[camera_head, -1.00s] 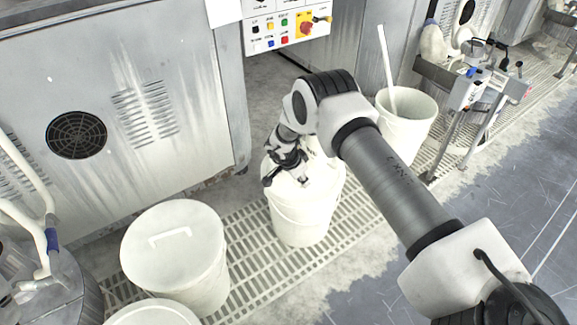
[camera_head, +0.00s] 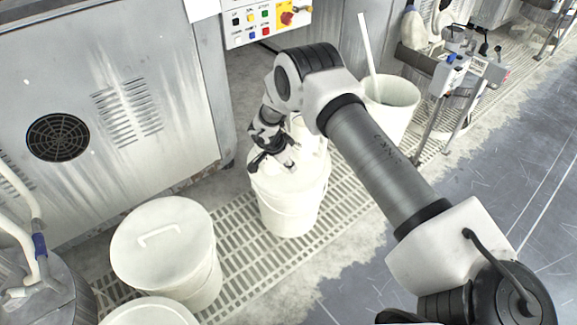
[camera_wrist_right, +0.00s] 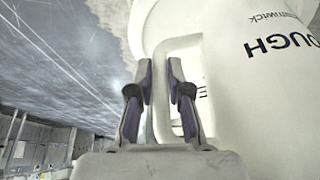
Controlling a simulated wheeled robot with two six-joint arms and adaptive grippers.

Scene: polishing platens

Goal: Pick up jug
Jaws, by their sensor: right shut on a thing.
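The white jug (camera_wrist_right: 255,90) fills the right side of the right wrist view, with dark lettering partly reading "OUGH". Its handle passes between the fingers of my right gripper (camera_wrist_right: 160,75), which is shut on it. In the head view the jug (camera_head: 308,140) is mostly hidden behind my right wrist, at the top of a white bucket (camera_head: 290,205). My right gripper (camera_head: 275,160) is at the jug's left side there. I cannot tell whether the jug touches the bucket's lid. My left gripper is not in view.
A lidded white bucket (camera_head: 165,240) stands at the lower left, with another lid (camera_head: 150,312) below it. An open bucket (camera_head: 392,98) with a stick stands behind my arm. A steel cabinet (camera_head: 100,60) is at the left. Open floor (camera_head: 500,195) lies to the right.

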